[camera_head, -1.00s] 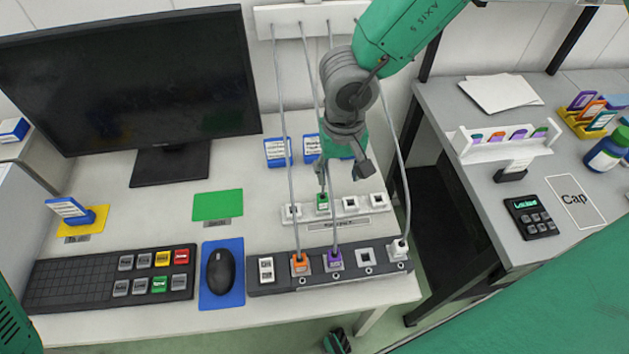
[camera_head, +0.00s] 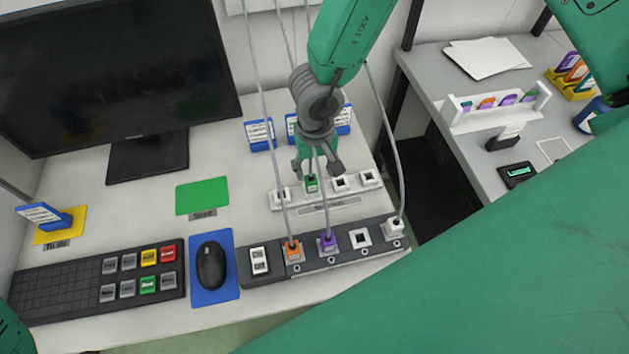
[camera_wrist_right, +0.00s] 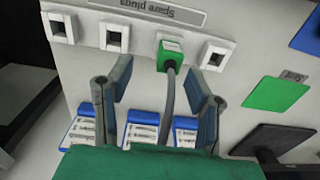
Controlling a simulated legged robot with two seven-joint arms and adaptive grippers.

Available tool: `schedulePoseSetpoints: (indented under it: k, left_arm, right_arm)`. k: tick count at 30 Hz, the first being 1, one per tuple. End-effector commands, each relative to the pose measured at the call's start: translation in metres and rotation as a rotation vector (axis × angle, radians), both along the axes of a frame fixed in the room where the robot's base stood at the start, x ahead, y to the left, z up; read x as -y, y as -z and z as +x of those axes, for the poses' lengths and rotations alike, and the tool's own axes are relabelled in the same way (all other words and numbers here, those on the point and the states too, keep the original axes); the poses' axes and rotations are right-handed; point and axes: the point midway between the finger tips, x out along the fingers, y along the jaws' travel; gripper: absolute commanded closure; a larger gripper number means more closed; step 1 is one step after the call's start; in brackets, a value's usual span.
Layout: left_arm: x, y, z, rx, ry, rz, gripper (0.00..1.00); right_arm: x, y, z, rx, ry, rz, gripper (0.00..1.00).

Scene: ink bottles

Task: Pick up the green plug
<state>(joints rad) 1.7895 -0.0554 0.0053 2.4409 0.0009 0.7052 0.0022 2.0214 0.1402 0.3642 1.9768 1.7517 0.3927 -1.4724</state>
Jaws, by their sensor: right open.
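The green plug (camera_head: 311,185) sits in a socket of the white spare-plugs strip (camera_head: 276,199) on the white desk. In the wrist view the green plug (camera_wrist_right: 172,54) has a grey cable running back between my fingers. My right gripper (camera_head: 318,170) is above and just behind the plug, its fingers apart, holding nothing. In the wrist view the right gripper (camera_wrist_right: 159,82) has one finger on each side of the cable, with the plug beyond the fingertips. Whether a finger touches the cable is unclear. My left gripper is not in view.
A black power strip (camera_head: 265,280) with an orange plug (camera_head: 292,250), a purple plug (camera_head: 327,243) and a white plug (camera_head: 395,228) lies in front. Their cables rise near my right arm. Blue card holders (camera_head: 260,135) stand behind. A monitor (camera_head: 120,75) is at left.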

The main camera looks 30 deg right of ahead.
Motion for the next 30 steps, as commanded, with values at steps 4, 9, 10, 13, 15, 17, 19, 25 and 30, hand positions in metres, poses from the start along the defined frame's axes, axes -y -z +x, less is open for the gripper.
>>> schedulePoseSetpoints:
  k: [4,9,10,13,15,17,19,25,30]
  left_arm:
    - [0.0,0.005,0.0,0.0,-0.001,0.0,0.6]
    - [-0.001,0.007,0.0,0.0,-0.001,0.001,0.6]
    - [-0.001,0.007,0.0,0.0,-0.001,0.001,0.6]
    - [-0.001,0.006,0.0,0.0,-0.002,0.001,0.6]
    - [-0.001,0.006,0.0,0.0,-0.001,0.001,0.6]
    - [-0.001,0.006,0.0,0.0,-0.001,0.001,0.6]
    - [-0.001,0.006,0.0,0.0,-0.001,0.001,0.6]
    - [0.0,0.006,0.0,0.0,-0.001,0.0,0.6]
    - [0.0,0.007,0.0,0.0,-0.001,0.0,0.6]
  right_arm:
    - [-0.004,0.025,0.0,-0.002,-0.004,-0.008,0.53]
    - [-0.003,0.037,0.001,-0.001,-0.002,-0.004,0.53]
    - [-0.003,0.037,0.001,0.0,-0.002,-0.002,0.53]
    - [-0.001,0.037,0.0,-0.001,-0.001,0.001,0.53]
    - [0.001,0.037,0.0,-0.001,-0.001,0.002,0.53]
    - [0.002,0.037,0.0,-0.001,-0.001,0.004,0.75]
    - [0.002,0.038,0.0,-0.002,-0.001,0.005,0.99]
    - [0.001,0.037,0.0,-0.003,0.0,-0.002,1.0]
    - [0.001,0.037,0.0,-0.003,0.0,-0.007,1.0]
